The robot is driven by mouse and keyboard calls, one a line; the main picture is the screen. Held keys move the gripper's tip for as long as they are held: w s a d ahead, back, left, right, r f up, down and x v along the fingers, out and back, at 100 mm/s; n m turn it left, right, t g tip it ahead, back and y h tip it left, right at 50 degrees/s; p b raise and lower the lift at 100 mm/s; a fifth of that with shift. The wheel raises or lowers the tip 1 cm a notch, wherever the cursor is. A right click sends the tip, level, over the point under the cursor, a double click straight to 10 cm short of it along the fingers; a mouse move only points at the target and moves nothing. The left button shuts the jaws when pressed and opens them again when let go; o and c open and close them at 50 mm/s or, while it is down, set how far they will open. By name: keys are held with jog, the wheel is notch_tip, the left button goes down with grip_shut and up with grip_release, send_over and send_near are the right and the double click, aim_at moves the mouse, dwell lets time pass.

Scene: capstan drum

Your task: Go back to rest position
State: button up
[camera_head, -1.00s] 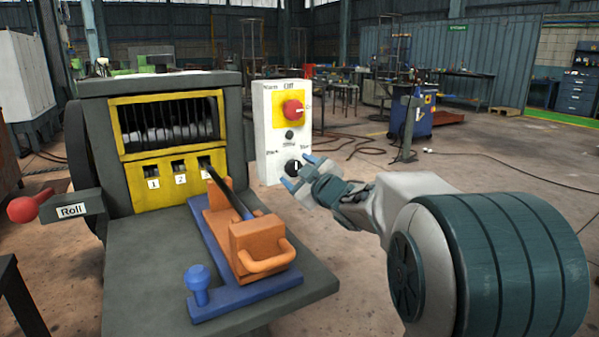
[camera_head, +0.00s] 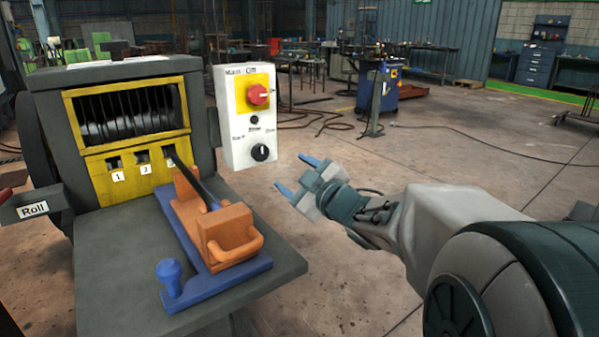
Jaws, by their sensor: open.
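My gripper (camera_head: 293,174) is open and empty, with its two blue fingertips apart. It is in mid-air to the right of the white control box (camera_head: 230,145) and clear of it. The box carries a red knob on a yellow plate (camera_head: 256,95) and a black knob (camera_head: 260,152) below. To the left is the dark machine (camera_head: 55,100) with a yellow frame and numbered slots. An orange block with a handle (camera_head: 228,238) sits on a blue base (camera_head: 215,287), and a black rod (camera_head: 190,180) runs from it towards the third slot.
The grey shelf (camera_head: 110,270) of the machine juts out below and left of my gripper. A box marked Roll (camera_head: 32,210) is at the left edge. Behind stand a blue cabinet (camera_head: 385,90) and workbenches. The concrete floor (camera_head: 480,165) to the right is open.

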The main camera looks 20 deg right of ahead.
jog(key=shift+s+d, duration=0.2)
jog(key=shift+s, duration=0.35)
